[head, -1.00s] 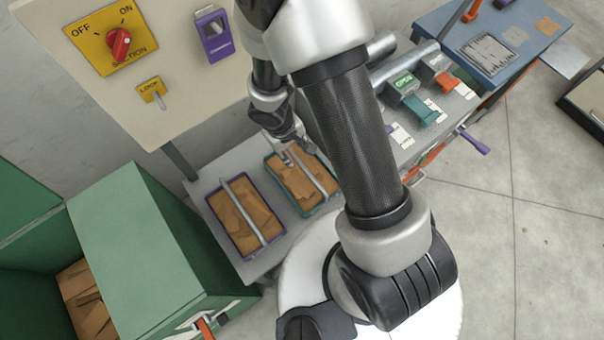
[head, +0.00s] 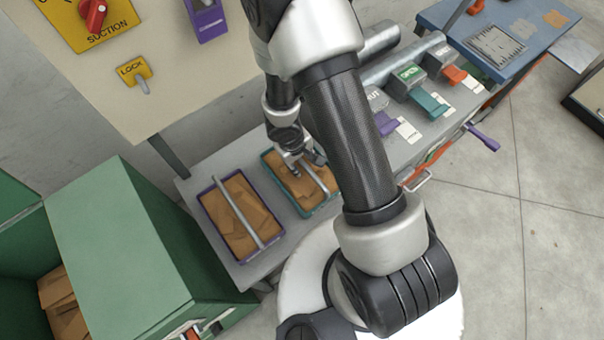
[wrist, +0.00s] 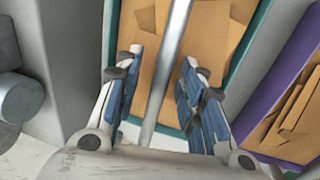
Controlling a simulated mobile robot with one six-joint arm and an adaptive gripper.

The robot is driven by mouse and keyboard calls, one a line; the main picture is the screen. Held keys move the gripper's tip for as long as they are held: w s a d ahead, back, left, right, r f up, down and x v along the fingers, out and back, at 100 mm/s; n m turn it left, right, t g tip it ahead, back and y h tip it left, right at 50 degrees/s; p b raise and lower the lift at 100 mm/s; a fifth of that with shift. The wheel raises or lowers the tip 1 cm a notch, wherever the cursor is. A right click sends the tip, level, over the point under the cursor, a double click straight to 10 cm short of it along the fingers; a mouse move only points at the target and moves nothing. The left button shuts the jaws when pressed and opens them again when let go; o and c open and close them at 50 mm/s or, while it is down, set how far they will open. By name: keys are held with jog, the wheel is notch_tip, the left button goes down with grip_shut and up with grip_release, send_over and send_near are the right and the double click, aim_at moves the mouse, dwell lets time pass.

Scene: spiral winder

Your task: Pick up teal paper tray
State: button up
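The teal paper tray (head: 284,189) sits on a grey shelf, holding brown paper pieces, with a grey bar handle (head: 319,181) across its top. In the wrist view the teal rim (wrist: 247,57) and the bar (wrist: 172,55) show close up. My gripper (head: 296,164) is over the tray, partly hiding its far part. In the wrist view my gripper (wrist: 162,58) is open, with one blue-padded finger on each side of the bar and visible gaps between. I cannot tell how far down the fingers reach.
A purple tray (head: 219,229) with brown paper stands just left of the teal one. A green cabinet (head: 115,245) is at the left. A panel with switches (head: 125,95) rises behind. Levers and labelled blocks (head: 425,100) lie to the right. Open floor (head: 480,230) is at right.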

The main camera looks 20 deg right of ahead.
jog(key=shift+r, duration=0.1)
grip_shut()
dwell(0.3)
jog(key=shift+r, duration=0.1)
notch_tip(320, 180, up, 20)
jog(key=p, duration=1.2)
jog(key=c, duration=0.7)
grip_release()
grip_shut()
